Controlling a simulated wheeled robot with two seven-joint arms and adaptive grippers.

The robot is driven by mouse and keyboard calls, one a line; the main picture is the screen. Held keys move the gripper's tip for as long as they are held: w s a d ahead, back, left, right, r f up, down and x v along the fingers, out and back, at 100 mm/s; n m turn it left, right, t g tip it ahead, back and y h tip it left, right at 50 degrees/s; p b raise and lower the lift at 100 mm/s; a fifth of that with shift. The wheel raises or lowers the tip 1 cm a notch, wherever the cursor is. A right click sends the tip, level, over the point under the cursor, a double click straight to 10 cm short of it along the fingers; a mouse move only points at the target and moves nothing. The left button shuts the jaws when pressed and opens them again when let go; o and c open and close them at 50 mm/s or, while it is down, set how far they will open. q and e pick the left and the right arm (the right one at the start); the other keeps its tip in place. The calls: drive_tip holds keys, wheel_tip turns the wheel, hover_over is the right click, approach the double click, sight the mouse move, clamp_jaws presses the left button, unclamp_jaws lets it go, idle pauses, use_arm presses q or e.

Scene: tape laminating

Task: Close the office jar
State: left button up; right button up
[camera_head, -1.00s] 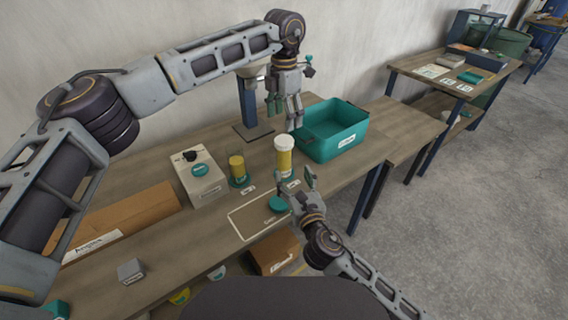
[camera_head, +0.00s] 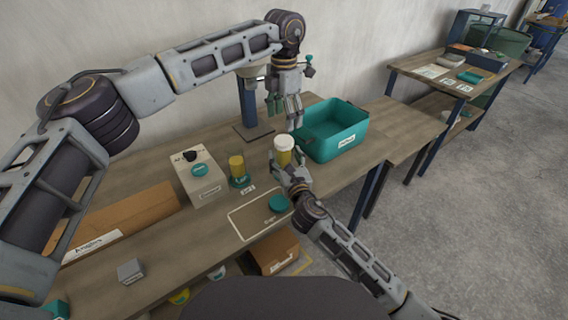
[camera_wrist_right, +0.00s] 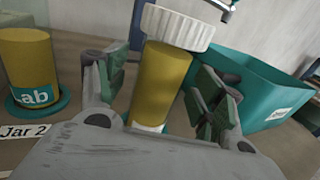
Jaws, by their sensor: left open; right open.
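A yellow jar with a white lid (camera_head: 284,143) stands on the table in the head view. In the right wrist view the yellow jar (camera_wrist_right: 160,82) is between the fingers, its ribbed white lid (camera_wrist_right: 178,27) on top and slightly tilted in the picture. My right gripper (camera_head: 291,172) is open around the jar, with gaps to the fingers. My left gripper (camera_head: 284,110) is open, fingers down, just behind and above the jar. A second yellow jar (camera_head: 237,166) stands on a teal base to the left. A teal round lid (camera_head: 278,203) lies on the outlined mat.
A teal bin (camera_head: 335,132) stands right of the jars. A white box with a teal button (camera_head: 199,178) is at the left, beside a cardboard box (camera_head: 120,222). The outlined mat (camera_head: 252,218) lies at the front edge. A small grey block (camera_head: 130,271) sits front left.

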drive_tip(key=shift+w, duration=0.1)
clamp_jaws()
use_arm(q)
drive_tip(key=shift+s+d+f, duration=0.1)
drive_tip(key=shift+s+f, duration=0.05)
drive_tip(key=shift+f, duration=0.3)
drive_tip(key=shift+d, duration=0.25)
drive_tip(key=n, duration=0.5)
drive_tip(key=shift+r, duration=0.25)
drive_tip(key=n, duration=0.5)
drive_tip(key=shift+a+r+n, duration=0.15)
drive_tip(key=shift+r+n, duration=0.05)
drive_tip(key=shift+n, duration=0.1)
drive_tip(key=n, duration=0.5)
drive_tip(key=shift+a+n, duration=0.15)
drive_tip(key=shift+n, duration=0.15)
drive_tip(key=n, duration=0.6)
